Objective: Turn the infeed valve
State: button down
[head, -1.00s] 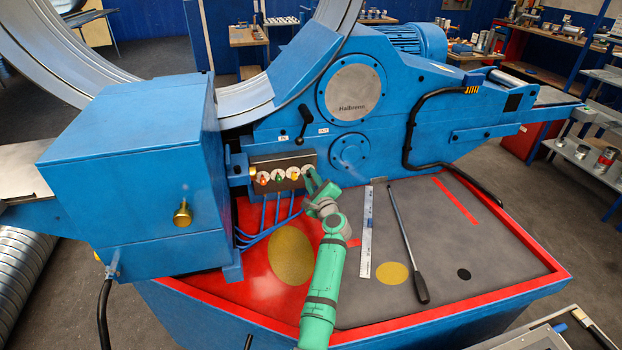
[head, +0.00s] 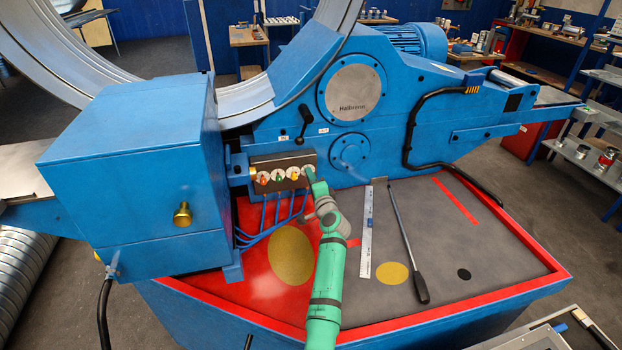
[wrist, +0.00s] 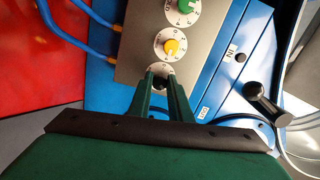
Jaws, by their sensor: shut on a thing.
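A grey-brown valve block (head: 284,162) on the blue machine carries a row of dials with coloured knobs: red-orange (head: 263,180), green (head: 279,177) and yellow (head: 294,175). The green knob (wrist: 184,6) and yellow knob (wrist: 171,46) also show in the wrist view. My gripper (wrist: 160,78) is at the last white dial (wrist: 161,69), beside the yellow one, shut on that dial's knob. In the head view my gripper (head: 310,174) is at the block's right end. I cannot read which dial is the infeed.
Blue hoses (head: 277,208) run below the block. A black-knobbed lever (head: 304,120) stands above it, near small labels. A steel ruler (head: 367,235) and a long black-handled bar (head: 408,245) lie on the bed to the right. The bed's right part is mostly clear.

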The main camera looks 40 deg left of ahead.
jog(key=n, duration=0.6)
jog(key=shift+f+n, duration=0.15)
jog(key=shift+n, duration=0.15)
dwell(0.3)
jog(key=c, duration=1.6)
grip_release()
jog(key=shift+c, duration=0.2)
jog(key=v, duration=1.1)
